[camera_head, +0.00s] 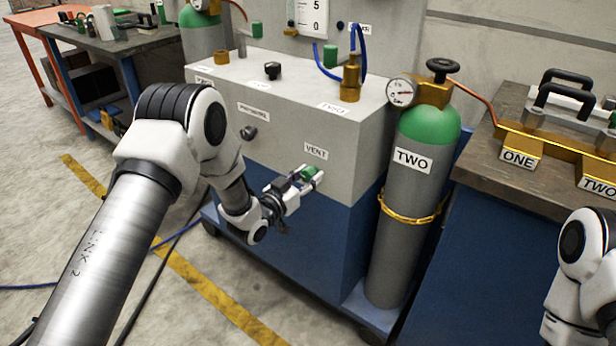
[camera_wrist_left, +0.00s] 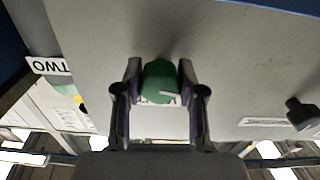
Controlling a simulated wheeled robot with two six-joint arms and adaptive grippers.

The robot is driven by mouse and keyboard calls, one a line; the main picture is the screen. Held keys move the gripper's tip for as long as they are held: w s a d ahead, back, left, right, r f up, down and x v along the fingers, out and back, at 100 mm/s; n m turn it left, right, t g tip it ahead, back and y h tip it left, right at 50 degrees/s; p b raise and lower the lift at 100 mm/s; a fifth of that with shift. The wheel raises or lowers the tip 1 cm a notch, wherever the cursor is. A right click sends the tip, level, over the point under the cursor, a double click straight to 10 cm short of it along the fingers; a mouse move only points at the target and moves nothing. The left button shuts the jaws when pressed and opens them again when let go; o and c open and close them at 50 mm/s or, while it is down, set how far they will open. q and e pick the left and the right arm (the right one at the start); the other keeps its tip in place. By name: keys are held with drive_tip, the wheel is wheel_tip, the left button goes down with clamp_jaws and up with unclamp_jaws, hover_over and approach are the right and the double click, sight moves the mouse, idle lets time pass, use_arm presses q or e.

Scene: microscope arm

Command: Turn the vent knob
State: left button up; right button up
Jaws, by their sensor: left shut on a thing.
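The green vent knob (camera_head: 309,173) is on the front of the grey cabinet (camera_head: 341,121), just below the VENT label (camera_head: 316,151). My left gripper (camera_head: 312,178) reaches it from the left and is shut on it. In the left wrist view the knob (camera_wrist_left: 160,80), with a white line on its face, sits between the two fingers of the left gripper (camera_wrist_left: 159,88). The fingers hide the knob's sides in part. My right arm shows at the lower right of the head view, but its gripper is out of frame.
A green-topped cylinder marked TWO (camera_head: 411,203) stands right of the cabinet, with a gauge (camera_head: 401,92) on top. A black knob (camera_head: 249,132) is on the cabinet front, further left. A workbench (camera_head: 522,185) with brass blocks is at the right.

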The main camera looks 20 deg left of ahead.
use_arm(q)
drive_tip(key=m, duration=0.4)
drive_tip(key=shift+m, duration=0.3)
drive_tip(key=m, duration=0.3)
drive_tip(key=shift+a+m, duration=0.1)
drive_tip(key=shift+m, duration=0.2)
drive_tip(key=m, duration=0.3)
drive_tip(key=shift+m, duration=0.3)
drive_tip(key=shift+r+m+b, duration=0.1)
drive_tip(key=shift+m+b, duration=0.3)
drive_tip(key=shift+m, duration=1.5)
drive_tip(key=o, duration=1.1)
drive_tip(key=shift+o, duration=0.2)
